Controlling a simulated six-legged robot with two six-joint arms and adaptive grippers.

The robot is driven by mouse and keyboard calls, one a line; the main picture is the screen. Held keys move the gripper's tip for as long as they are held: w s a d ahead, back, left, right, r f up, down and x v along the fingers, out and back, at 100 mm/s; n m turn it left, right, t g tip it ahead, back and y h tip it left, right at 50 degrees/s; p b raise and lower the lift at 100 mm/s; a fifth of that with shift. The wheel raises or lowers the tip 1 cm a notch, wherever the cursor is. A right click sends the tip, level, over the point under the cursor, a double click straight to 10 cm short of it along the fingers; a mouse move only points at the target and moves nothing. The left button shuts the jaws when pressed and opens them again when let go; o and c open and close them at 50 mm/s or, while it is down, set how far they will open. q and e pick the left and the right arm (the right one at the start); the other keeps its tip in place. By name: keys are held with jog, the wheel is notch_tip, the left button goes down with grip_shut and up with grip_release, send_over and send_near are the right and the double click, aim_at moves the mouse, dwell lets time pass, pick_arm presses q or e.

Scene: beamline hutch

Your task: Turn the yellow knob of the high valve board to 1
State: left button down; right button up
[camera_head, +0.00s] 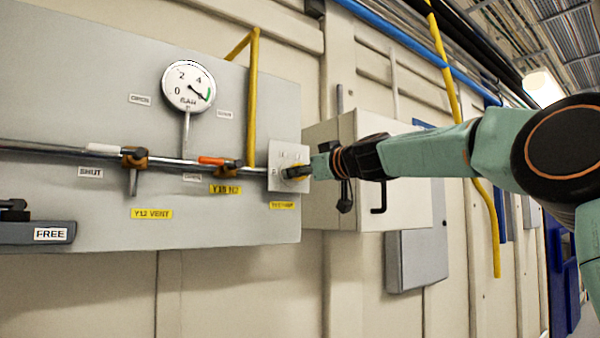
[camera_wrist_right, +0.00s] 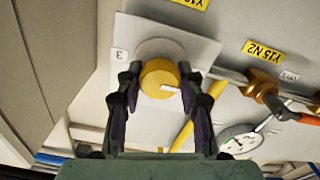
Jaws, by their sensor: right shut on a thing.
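The high valve board (camera_head: 90,80) is a grey panel on the wall at the left of the head view. The yellow knob (camera_wrist_right: 160,79) sits on a pale square plate (camera_wrist_right: 140,50) at the board's right end. The knob carries a white mark at its edge in the wrist view. A digit 3 shows on the plate; other digits are hidden or too small to read. My right gripper (camera_wrist_right: 164,88) has its two dark fingers on either side of the knob, shut on it. In the head view my right gripper (camera_head: 299,172) covers most of the knob. My left gripper is not in view.
A round gauge (camera_head: 188,86), a horizontal pipe (camera_head: 60,150) and valves with white (camera_head: 105,148) and orange (camera_head: 211,160) handles are on the board. A pale box (camera_head: 330,190) with a black handle stands just right of it, close to my right arm.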

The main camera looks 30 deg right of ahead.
jog(key=shift+f+m, duration=0.25)
jog(key=shift+m, duration=0.05)
jog(key=m, duration=0.4)
jog(key=shift+w+a+f+m+b, duration=0.1)
jog(key=shift+m+b, duration=0.2)
jog(key=shift+m, duration=0.1)
jog(key=m, duration=0.6)
jog(key=shift+p, duration=0.3)
jog(key=o, duration=1.2)
jog(key=shift+r, duration=0.2)
jog(key=shift+m, duration=0.3)
jog(key=shift+r, duration=0.1)
